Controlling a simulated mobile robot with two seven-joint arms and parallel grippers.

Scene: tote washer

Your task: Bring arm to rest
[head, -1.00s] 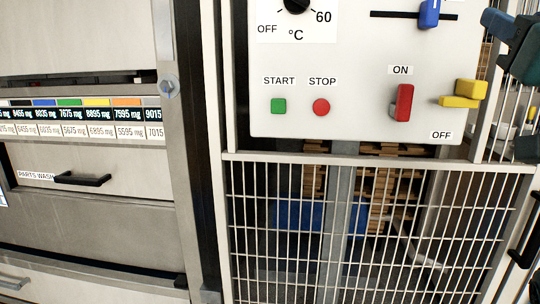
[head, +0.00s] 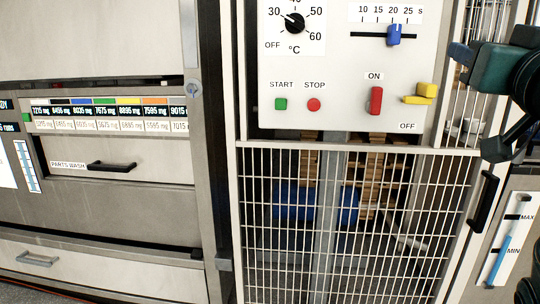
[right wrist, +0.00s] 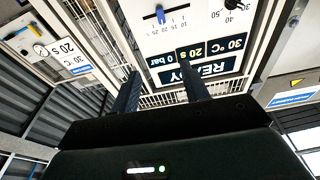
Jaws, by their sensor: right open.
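My right gripper (head: 472,100) is at the right edge of the head view, in front of the mesh beside the control panel. It is open and empty, its two dark fingers apart. In the right wrist view the two fingers (right wrist: 158,74) also stand apart with nothing between them, pointing towards the panel and its READY display (right wrist: 207,62). My left gripper is not in view.
The control panel (head: 340,75) carries a dial (head: 294,22), blue slider (head: 394,35), green START button (head: 281,104), red STOP button (head: 313,104), red switch (head: 376,101) and yellow lever (head: 420,95). Below is a mesh gate (head: 340,148) with a black handle (head: 484,203).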

